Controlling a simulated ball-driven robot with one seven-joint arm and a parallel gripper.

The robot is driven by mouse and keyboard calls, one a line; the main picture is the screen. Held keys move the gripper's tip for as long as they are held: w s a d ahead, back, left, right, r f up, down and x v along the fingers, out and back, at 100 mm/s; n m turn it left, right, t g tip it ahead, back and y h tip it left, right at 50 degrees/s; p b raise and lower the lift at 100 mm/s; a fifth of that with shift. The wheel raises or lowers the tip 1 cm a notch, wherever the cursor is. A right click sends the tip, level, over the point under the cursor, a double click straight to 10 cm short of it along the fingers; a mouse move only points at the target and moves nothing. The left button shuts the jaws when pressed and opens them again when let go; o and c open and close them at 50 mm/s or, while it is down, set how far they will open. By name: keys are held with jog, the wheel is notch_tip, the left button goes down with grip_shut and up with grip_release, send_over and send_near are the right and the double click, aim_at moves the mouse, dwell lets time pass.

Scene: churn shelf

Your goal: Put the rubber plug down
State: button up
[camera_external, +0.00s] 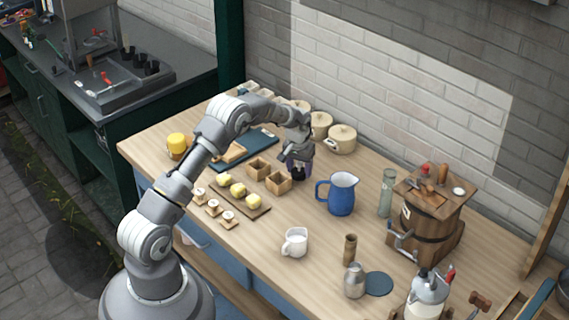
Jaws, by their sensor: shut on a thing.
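My gripper (298,161) points down over the wooden worktop, behind the small wooden boxes and to the left of the blue jug. It is shut on a small dark thing, the rubber plug (298,175), which shows just below the fingers. The plug is small and partly covered by the fingers. I cannot tell whether it touches the worktop.
The blue jug (342,194) stands close on the right, and two open wooden boxes (278,182) on the left. Lidded cream pots (341,140) stand behind. A white mug (294,242) is in front. Bare worktop (290,213) lies between mug and boxes.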

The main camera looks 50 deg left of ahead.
aim_at(298, 173)
jog(key=shift+f, duration=0.8)
jog(key=shift+f, duration=0.15)
jog(key=o, duration=1.1)
jog(key=shift+c, duration=0.2)
notch_tip(298, 173, up, 12)
jog(key=s+p, duration=0.1)
jog(key=p, duration=0.2)
jog(key=shift+s+d, duration=0.15)
jog(key=shift+d, duration=0.1)
